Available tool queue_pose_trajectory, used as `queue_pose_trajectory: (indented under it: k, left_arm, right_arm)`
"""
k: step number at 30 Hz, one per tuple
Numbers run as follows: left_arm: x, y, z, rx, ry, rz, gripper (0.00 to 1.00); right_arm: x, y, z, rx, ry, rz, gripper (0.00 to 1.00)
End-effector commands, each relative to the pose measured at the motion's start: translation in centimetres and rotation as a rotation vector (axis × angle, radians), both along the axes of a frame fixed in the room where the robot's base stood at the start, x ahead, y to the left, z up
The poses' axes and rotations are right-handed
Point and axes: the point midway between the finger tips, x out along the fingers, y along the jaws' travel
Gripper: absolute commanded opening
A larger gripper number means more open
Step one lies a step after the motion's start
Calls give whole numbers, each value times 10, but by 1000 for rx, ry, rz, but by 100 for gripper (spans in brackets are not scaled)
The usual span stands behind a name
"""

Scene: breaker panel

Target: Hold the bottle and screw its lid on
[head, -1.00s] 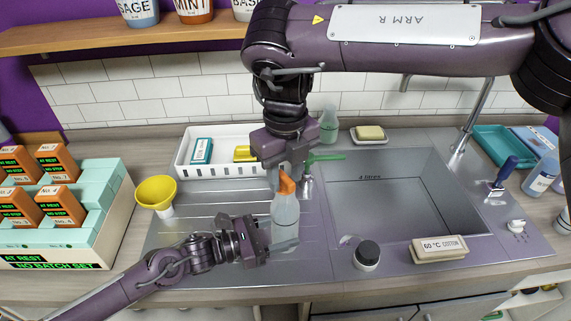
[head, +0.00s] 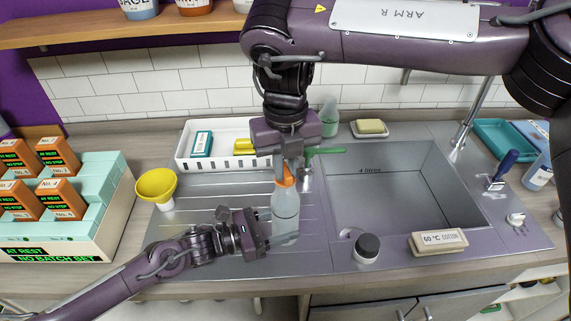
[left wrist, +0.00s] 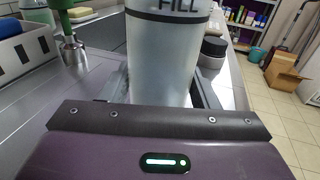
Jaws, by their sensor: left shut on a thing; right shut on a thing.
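A clear bottle (head: 286,208) stands upright on the steel drainer left of the sink. It also fills the middle of the left wrist view (left wrist: 160,62), with a dark band and the letters FILL. My left gripper (head: 270,234) is shut on the bottle's lower body from the left. An orange lid (head: 284,178) sits at the bottle's top. My right gripper (head: 287,168) comes down from above and is shut on the lid. Its fingertips partly hide the lid, and I cannot tell how far the lid is threaded.
A sink (head: 395,190) lies to the right, with a dark-lidded jar (head: 367,247) and a labelled block (head: 439,241) at its front edge. A yellow funnel (head: 157,187) stands left.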

Motion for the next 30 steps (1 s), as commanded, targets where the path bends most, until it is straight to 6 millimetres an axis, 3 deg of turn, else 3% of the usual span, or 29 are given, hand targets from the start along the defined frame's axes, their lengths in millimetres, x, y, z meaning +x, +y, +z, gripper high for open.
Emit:
queue_pose_trajectory:
  k: [8,15,25,30]
  left_arm:
    - [0,1,-1,2,1,1,27]
    - [0,1,-1,1,0,0,27]
    - [0,0,-1,1,0,0,27]
    - [0,0,-1,1,0,-1,27]
  right_arm:
    - [1,-1,0,-1,-2,-27,0]
    - [2,-1,0,-2,-3,-265,0]
    - [2,-1,0,-1,-4,-300,0]
    - [2,-1,0,-2,-5,-474,0]
